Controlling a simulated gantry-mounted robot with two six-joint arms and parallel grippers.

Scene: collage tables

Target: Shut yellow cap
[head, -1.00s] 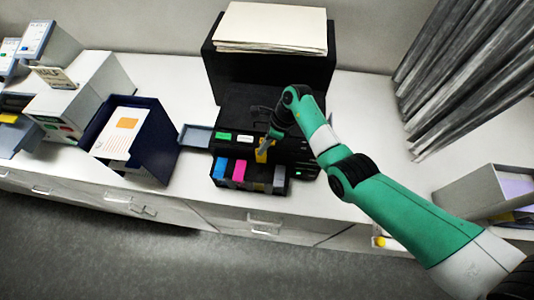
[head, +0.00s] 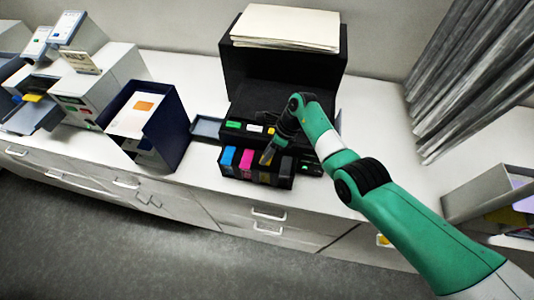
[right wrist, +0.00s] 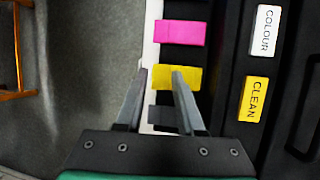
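The yellow cap (right wrist: 188,75) lies between the magenta cap (right wrist: 180,33) and a dark grey cap (right wrist: 165,112) in the right wrist view. It looks about level with the magenta one there; I cannot tell whether it is fully seated. In the head view, my right gripper (head: 267,156) points down at the cap row on the front of the black printer (head: 287,100) and hides most of the yellow cap. In the wrist view, my right gripper (right wrist: 160,70) has its fingers apart, with the right finger over the yellow cap. My left gripper is out of view.
The blue cap (head: 227,157) is at the row's left end. A yellow CLEAN button (right wrist: 255,99) and a white COLOUR button (right wrist: 263,31) lie just behind the caps. A dark blue box (head: 170,125) stands left of the printer. Counter to the printer's right is clear.

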